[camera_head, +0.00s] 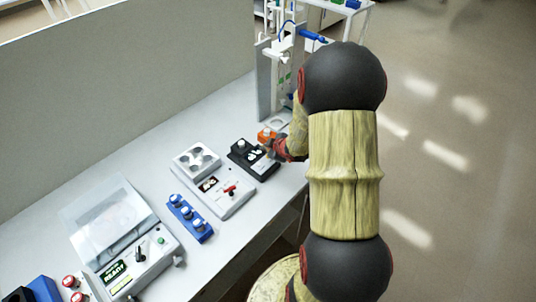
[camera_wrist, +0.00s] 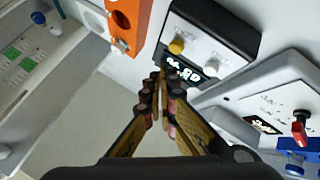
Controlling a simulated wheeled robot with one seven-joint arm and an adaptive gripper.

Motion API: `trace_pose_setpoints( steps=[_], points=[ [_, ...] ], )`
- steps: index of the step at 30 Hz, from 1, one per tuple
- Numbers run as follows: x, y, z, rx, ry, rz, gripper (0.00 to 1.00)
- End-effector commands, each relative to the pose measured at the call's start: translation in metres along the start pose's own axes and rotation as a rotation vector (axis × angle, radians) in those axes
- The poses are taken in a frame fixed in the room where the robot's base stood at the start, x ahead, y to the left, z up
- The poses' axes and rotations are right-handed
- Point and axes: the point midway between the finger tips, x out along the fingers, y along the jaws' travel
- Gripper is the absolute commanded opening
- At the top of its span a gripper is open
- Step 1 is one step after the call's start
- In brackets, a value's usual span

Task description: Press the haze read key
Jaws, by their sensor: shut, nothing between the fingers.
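A black meter (camera_wrist: 222,32) with a lit display (camera_wrist: 184,68), a yellow key (camera_wrist: 177,46) and a pale round knob or cap (camera_wrist: 211,71) is at the top of the wrist view. No readable label marks the haze read key; the yellow key is the one key-like part I see on this meter. The black meter also shows in the head view (camera_head: 262,168), partly hidden by my gripper. My gripper (camera_wrist: 162,74) is shut and empty, its tips just short of the yellow key in the picture and overlapping the display's edge. I cannot tell whether they touch.
An orange rack (camera_wrist: 125,28) stands beside the black meter. A grey unit with a red lever (camera_head: 229,190) sits on its other side. A blue holder with white-topped vials (camera_head: 190,219) and a lidded instrument (camera_head: 148,262) stand nearer. A tall stand (camera_head: 268,80) rises behind.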

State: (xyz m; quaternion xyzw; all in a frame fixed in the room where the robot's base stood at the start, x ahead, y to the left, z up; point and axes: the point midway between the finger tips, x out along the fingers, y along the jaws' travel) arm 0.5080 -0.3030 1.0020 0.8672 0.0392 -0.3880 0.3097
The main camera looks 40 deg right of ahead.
Motion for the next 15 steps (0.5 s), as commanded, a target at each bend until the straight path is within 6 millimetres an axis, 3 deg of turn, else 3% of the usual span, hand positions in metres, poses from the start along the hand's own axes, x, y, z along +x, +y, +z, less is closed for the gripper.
trace_pose_setpoints(
  steps=[9,15],
  points=[
    [-0.024,0.018,-0.017,0.0,0.0,0.001,0.0],
    [-0.029,0.021,-0.021,0.0,0.0,0.001,0.0]
  ],
)
